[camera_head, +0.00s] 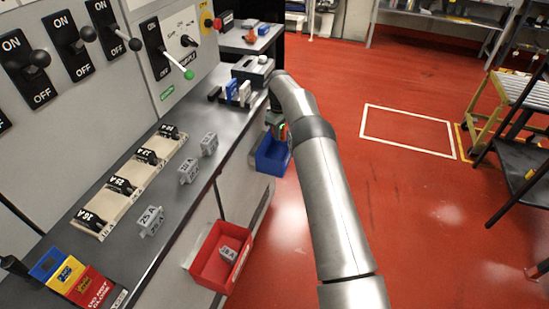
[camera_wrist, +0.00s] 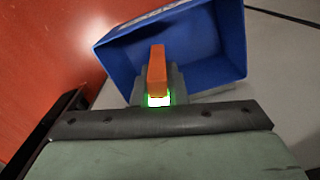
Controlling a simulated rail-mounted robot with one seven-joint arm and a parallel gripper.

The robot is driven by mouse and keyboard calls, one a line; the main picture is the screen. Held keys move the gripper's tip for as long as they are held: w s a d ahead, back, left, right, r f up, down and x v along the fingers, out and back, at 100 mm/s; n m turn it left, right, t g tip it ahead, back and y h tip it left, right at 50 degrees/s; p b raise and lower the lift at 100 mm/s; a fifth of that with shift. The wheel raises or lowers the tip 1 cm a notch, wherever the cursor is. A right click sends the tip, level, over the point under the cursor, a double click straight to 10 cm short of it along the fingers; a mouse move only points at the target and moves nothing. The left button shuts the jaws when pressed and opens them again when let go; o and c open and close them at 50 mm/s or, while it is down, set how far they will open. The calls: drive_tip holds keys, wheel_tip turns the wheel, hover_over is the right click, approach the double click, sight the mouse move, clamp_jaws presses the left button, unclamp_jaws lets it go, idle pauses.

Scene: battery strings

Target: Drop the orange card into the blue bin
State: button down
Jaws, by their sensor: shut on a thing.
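The blue bin (camera_head: 268,160) hangs on the side of the bench in the head view. In the wrist view the blue bin (camera_wrist: 222,80) fills the upper middle, its open inside facing the camera. My gripper (camera_wrist: 158,97) is shut on the orange card (camera_wrist: 157,66), which stands out from the jaws and shows against the bin's inside. In the head view my arm reaches to the bin, and the card (camera_head: 283,131) shows small just above its opening. My jaws are mostly hidden there by my arm and the bench edge.
A red bin (camera_head: 205,262) with a grey labelled block hangs nearer on the bench side. The grey bench (camera_head: 170,218) holds several grey fuse blocks, coloured cards and a holder. A switch panel (camera_head: 90,120) stands at left.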

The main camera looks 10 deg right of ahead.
drive_tip(key=shift+f+b, duration=0.7)
drive_tip(key=shift+f, duration=1.05)
drive_tip(key=c, duration=1.4)
unclamp_jaws()
drive_tip(key=shift+o, duration=0.2)
drive_tip(key=shift+r, duration=0.15)
wheel_tip(320, 180, up, 17)
drive_tip(key=p, duration=0.3)
drive_tip(key=shift+r, duration=0.15)
